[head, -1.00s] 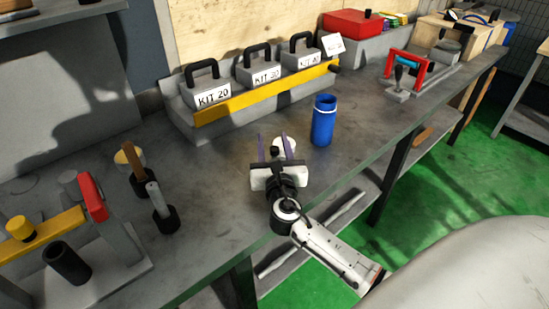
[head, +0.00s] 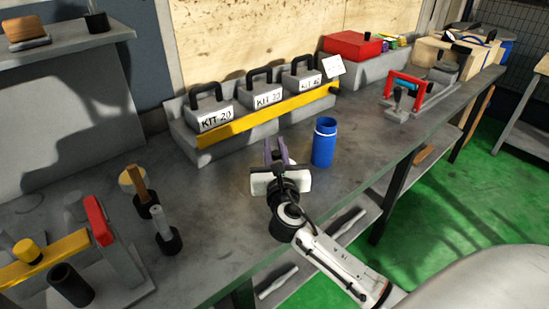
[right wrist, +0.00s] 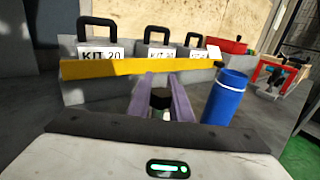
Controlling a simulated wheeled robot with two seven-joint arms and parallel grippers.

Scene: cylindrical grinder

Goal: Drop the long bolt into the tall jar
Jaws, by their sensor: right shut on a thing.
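The tall jar is a blue cylinder with a pale band near its top (head: 323,145). It stands upright on the bench, just right of my right gripper (head: 277,152). It also shows in the right wrist view (right wrist: 226,98), to the right of the purple fingers. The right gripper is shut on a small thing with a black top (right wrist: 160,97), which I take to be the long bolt. Most of it is hidden by the fingers and palm, and in the head view I cannot make it out. My left gripper is not in view.
Several kit weights (head: 266,95) stand behind a yellow bar (head: 265,115) at the back. Upright tools in black holders (head: 165,238) and a fixture with a red block (head: 99,221) stand at left. A red-handled fixture (head: 415,92) is at right. Bench around the jar is clear.

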